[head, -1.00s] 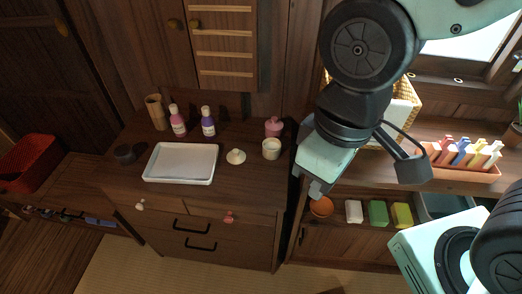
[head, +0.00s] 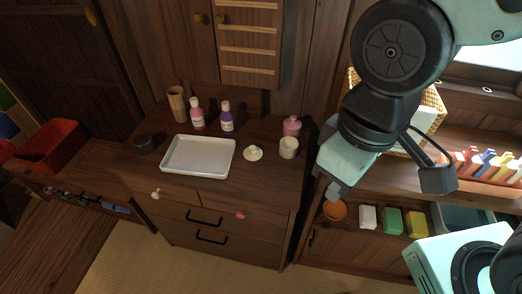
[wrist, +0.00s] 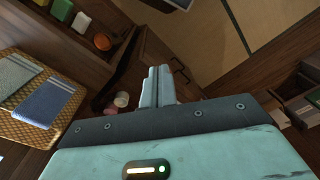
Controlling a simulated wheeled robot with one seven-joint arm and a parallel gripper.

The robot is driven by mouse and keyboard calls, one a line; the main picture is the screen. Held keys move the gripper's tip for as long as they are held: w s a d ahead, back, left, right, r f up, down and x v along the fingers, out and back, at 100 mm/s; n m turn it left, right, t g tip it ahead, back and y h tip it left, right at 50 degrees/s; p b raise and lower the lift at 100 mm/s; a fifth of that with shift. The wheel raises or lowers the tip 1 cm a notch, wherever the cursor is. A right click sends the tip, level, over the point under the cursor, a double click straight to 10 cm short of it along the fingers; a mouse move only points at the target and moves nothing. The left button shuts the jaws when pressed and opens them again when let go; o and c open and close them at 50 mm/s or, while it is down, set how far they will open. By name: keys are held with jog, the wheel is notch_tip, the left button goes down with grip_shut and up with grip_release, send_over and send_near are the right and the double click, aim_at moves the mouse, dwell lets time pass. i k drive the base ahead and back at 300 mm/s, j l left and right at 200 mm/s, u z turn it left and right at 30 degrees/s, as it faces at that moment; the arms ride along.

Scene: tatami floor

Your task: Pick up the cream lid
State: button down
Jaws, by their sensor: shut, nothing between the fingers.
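The cream lid (head: 253,153) lies on the dark wooden cabinet top in the head view, right of the white tray (head: 198,156). A cream jar (head: 289,148) stands just to its right, open at the top. My gripper (head: 333,190) is right of the cabinet top, well apart from the lid. In the wrist view my gripper (wrist: 157,72) shows its two fingers together with nothing between them. I cannot make out the cream lid in the wrist view.
A pink jar (head: 292,126) stands behind the cream jar. Pink (head: 197,115) and purple (head: 227,117) bottles, a wooden cup (head: 177,103) and a dark bowl (head: 145,144) stand around the tray. At right, a shelf holds an orange pot (head: 334,210) and coloured blocks.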

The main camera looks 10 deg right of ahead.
aim_at(252, 152)
jog(key=i+j+u, duration=0.1)
jog(key=j+u, duration=0.25)
jog(key=i+j+u, duration=0.1)
jog(key=u, duration=0.2)
jog(key=i+j+u, duration=0.15)
jog(key=j+u, duration=0.2)
